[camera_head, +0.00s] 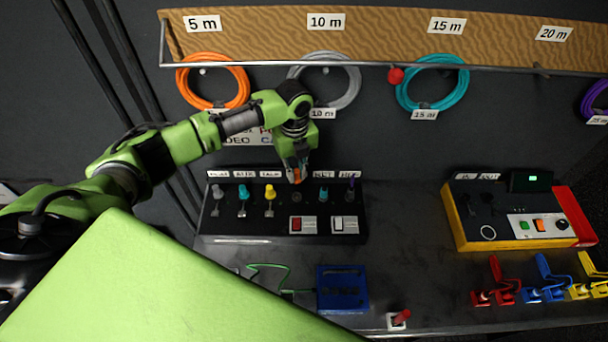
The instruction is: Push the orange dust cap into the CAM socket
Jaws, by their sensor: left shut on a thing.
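My left gripper (296,172) points down over the black socket panel (220,225). It is shut on the orange dust cap (297,177), which shows between the fingertips. Just below the cap, a dark socket (296,196) shows in the panel row, between the yellow plug and the teal plug on the right. The label above this socket is hidden behind the gripper, so I cannot read whether it says CAM. I cannot tell whether the cap touches the socket. My right gripper is not in view.
Grey, teal and yellow plugs (270,192) stand left of the dark socket, with a teal plug (323,193) to its right. Red and white switches sit below. A blue box (342,289) and a yellow-edged console (456,222) stand on the bench. Coiled cables hang behind.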

